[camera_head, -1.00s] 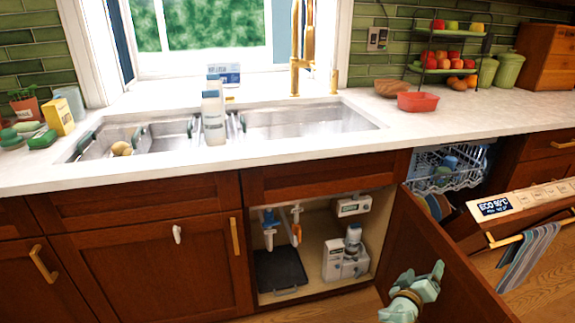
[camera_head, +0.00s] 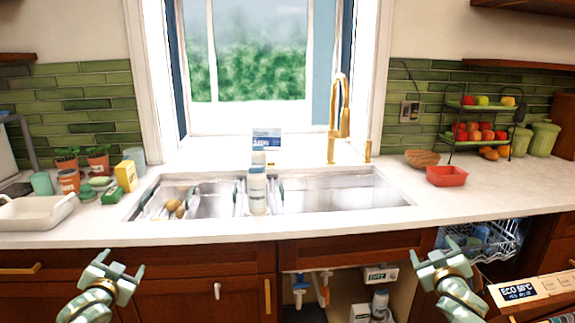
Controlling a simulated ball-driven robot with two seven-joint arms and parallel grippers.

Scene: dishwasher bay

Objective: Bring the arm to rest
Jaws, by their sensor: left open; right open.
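My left gripper (camera_head: 112,269) is in the lower left, in front of the closed cabinet doors. It is open and empty, with its fingers pointing up. My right gripper (camera_head: 432,258) is in the lower right, in front of the open under-sink cabinet and near the dishwasher. It is also open and empty, with its fingers apart. Neither gripper appears to touch anything. The lower parts of both arms run out of the bottom of the view.
The counter edge (camera_head: 80,240) runs above both grippers. A white bottle (camera_head: 257,192) stands at the sink (camera_head: 330,197). The under-sink cabinet (camera_head: 345,290) is open. The dishwasher rack (camera_head: 487,241) and the dishwasher door (camera_head: 530,290) are at the right. A red bowl (camera_head: 446,176) is on the counter.

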